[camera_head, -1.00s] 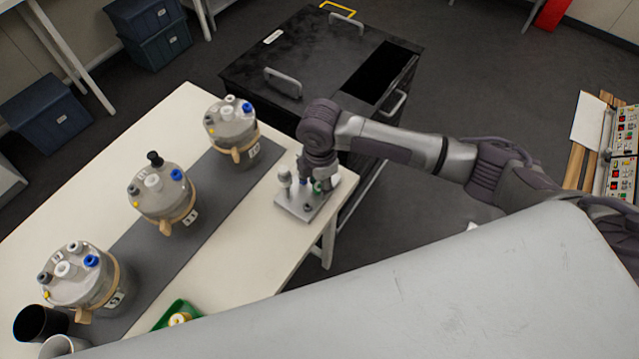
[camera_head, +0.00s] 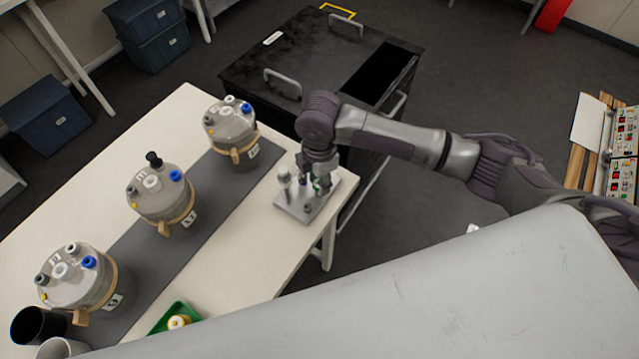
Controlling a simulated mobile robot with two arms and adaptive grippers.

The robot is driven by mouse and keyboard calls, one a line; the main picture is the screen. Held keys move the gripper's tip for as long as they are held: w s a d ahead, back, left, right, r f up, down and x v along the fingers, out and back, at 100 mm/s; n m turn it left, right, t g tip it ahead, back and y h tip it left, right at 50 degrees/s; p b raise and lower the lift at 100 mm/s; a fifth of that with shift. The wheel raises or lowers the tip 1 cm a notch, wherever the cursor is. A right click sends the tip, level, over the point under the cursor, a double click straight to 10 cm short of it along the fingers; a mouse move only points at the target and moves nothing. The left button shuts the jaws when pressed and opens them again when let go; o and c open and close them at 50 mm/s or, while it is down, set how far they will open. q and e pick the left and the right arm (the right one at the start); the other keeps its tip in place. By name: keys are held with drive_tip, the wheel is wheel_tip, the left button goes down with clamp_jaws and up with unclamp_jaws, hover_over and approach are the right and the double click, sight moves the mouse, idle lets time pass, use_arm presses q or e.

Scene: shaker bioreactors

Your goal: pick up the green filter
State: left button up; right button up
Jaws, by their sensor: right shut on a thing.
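The green filter (camera_head: 316,185) shows as a small green patch between the fingers of my right gripper (camera_head: 316,188). My right gripper points down over a grey metal stand plate (camera_head: 297,209) at the right end of the white table. It is shut on the green filter, most of which the fingers hide. I cannot tell whether the filter is clear of the plate. My left gripper is not in view.
Three bioreactor vessels (camera_head: 230,128) stand on a grey mat (camera_head: 211,185) along the white table (camera_head: 255,262). A green tray (camera_head: 160,324) with a yellowish item and dark and grey cups (camera_head: 38,326) are near the front. A black cabinet (camera_head: 245,75) stands behind the table.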

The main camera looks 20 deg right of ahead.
drive_tip(key=shift+r, duration=0.8)
use_arm(q)
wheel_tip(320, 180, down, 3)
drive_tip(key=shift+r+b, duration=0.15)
drive_tip(key=shift+b, duration=1.1)
use_arm(e)
drive_tip(key=s+d+r, duration=0.7)
drive_tip(key=d, duration=0.2)
drive_tip(key=shift+s+r, duration=0.2)
drive_tip(key=shift+s, duration=0.1)
